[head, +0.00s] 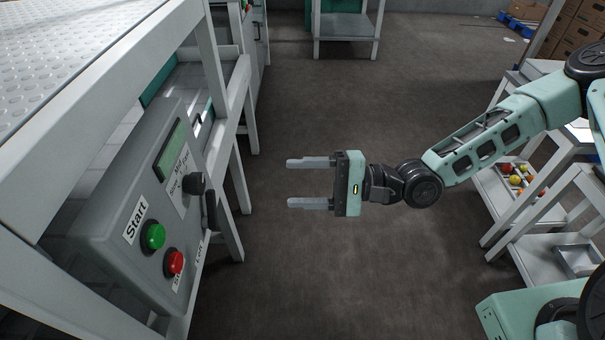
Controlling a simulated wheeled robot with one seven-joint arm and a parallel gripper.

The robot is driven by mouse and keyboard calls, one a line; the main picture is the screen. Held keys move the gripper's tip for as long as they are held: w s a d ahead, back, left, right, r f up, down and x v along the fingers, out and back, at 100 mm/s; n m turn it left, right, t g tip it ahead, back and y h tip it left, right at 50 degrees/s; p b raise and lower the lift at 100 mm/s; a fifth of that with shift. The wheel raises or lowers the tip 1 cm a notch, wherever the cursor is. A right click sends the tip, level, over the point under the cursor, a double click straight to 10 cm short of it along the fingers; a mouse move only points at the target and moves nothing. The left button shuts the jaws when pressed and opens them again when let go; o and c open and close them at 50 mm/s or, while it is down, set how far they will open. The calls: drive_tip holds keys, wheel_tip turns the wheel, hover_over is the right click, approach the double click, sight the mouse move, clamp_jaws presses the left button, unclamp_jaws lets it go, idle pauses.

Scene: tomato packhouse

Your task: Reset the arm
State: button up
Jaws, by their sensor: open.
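My gripper (308,183) is in the middle of the head view, held over the bare floor. Its two grey fingers point left and stand apart, with nothing between them. My arm (500,130) reaches in from the upper right, bent at the wrist joint. The fingertips are well apart from the control box on the left.
A grey control box (110,235) with a green Start button (153,236), a red button (174,262) and a dark knob (194,183) is at left, beside a white-framed machine (110,70). White shelving with tomatoes (517,179) stands at right. The floor (300,270) between is clear.

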drive_tip(key=s+d+f+n+g+h, duration=0.2)
drive_tip(key=s+d+f+n+h, duration=0.1)
drive_tip(key=f+n+h, duration=0.5)
drive_tip(key=s+d+r+n+t+h, duration=0.1)
drive_tip(key=s+d+r+n+h, duration=0.1)
drive_tip(key=d+r+h, duration=0.4)
drive_tip(key=s+d+r+n+h, duration=0.2)
drive_tip(key=s+r+n+h, duration=0.1)
drive_tip(key=s+r, duration=0.85)
wheel_tip(320, 180, up, 14)
drive_tip(key=p, duration=1.4)
drive_tip(key=shift+w+a, duration=0.3)
drive_tip(key=shift+w, duration=0.1)
